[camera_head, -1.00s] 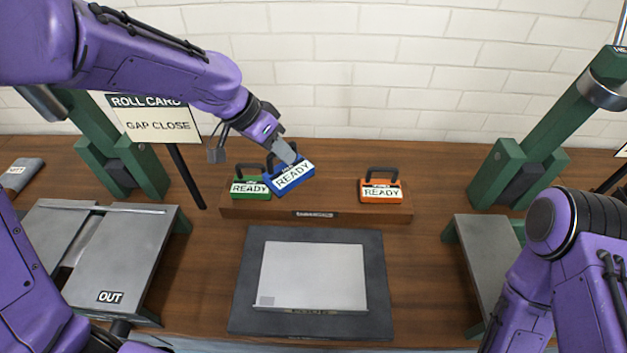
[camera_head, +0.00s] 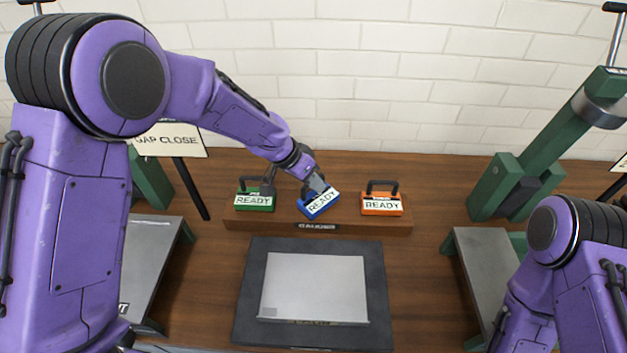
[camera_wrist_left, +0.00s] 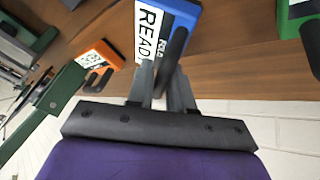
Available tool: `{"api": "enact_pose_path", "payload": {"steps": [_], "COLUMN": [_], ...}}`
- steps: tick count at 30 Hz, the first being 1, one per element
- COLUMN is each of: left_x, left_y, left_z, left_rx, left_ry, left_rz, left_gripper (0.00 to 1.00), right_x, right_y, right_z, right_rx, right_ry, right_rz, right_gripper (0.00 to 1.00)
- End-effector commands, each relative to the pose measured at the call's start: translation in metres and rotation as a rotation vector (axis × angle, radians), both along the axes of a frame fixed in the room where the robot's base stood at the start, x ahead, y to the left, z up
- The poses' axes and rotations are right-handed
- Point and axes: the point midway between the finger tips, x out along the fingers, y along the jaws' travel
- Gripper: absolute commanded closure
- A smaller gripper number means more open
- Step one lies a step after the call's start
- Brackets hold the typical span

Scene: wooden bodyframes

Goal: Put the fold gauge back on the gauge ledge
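The blue fold gauge (camera_head: 319,206) shows a READY label and sits tilted between the green and orange gauges, at the wooden gauge ledge (camera_head: 262,222). I cannot tell whether its base touches the ledge. My left gripper (camera_head: 315,187) is over it, fingers down. In the left wrist view the fingers (camera_wrist_left: 166,85) close on the dark handle of the blue gauge (camera_wrist_left: 178,14), whose label partly reads FOLD. My right arm shows at the right edge of the head view; its gripper is out of view.
The green gauge (camera_head: 254,202) stands left on the ledge, close to my left gripper, and the orange gauge (camera_head: 382,204) stands right. A dark mat (camera_head: 252,300) with a grey sheet (camera_head: 315,285) lies in front. Green machines flank the table.

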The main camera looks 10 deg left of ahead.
Motion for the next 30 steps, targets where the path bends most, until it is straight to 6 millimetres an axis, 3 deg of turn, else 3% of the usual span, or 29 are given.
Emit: {"api": "enact_pose_path", "payload": {"steps": [2, 13, 24, 30], "left_x": [0.0, -0.001, -0.022, -0.028], "left_y": [0.0, 0.003, 0.041, 0.051], "left_z": [0.0, 0.009, 0.085, 0.105], "left_rx": [0.0, 0.0, -0.002, 0.0], "left_ry": [0.0, -0.002, -0.003, 0.0], "left_rz": [0.0, 0.0, 0.001, 0.0], "left_gripper": [0.56, 0.56, 0.56, 0.56], "right_x": [0.0, 0.0, 0.0, 0.0], "right_y": [0.0, 0.0, 0.0, 0.0], "right_z": [0.0, 0.001, -0.005, -0.006], "right_rx": [0.0, 0.0, 0.0, 0.0], "right_ry": [0.0, 0.0, 0.0, 0.0], "right_rz": [0.0, 0.0, 0.0, 0.0], "right_gripper": [0.0, 0.0, 0.0, 0.0]}}
